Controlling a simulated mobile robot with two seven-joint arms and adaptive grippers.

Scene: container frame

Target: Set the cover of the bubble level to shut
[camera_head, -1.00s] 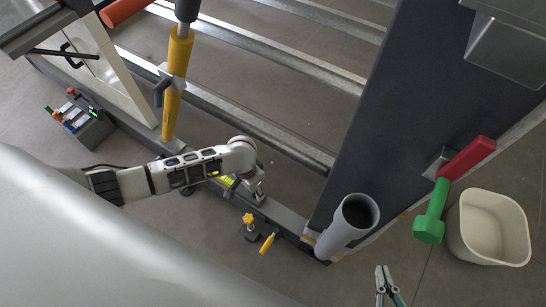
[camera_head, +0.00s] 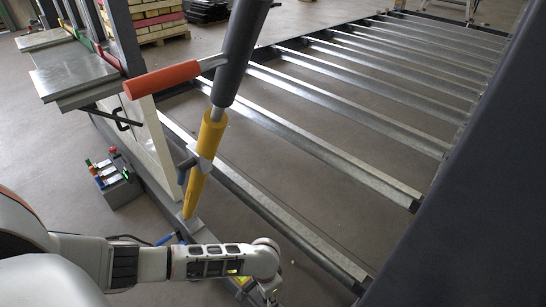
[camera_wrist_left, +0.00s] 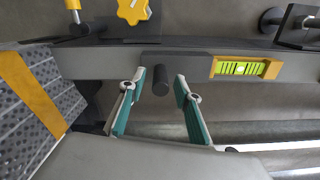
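The bubble level (camera_wrist_left: 245,68), a green vial in a yellow frame, sits on a grey beam in the left wrist view, right of centre. Its vial is uncovered. A dark grey cover plate (camera_wrist_left: 190,63) with a black knob (camera_wrist_left: 160,80) lies just left of the vial. My left gripper (camera_wrist_left: 160,87) is open, its teal-padded fingers on either side of the knob with gaps showing. In the head view my left gripper (camera_head: 270,296) is cut off at the bottom edge, and only a yellow bit of the level shows beside my arm. My right gripper is not in view.
A yellow star-shaped knob (camera_wrist_left: 132,10) stands beyond the beam, and a black fitting (camera_wrist_left: 300,25) is at the far right. In the head view a yellow and black post (camera_head: 206,150) with a red handle (camera_head: 162,79) rises near my left arm. Metal rails (camera_head: 340,120) spread behind.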

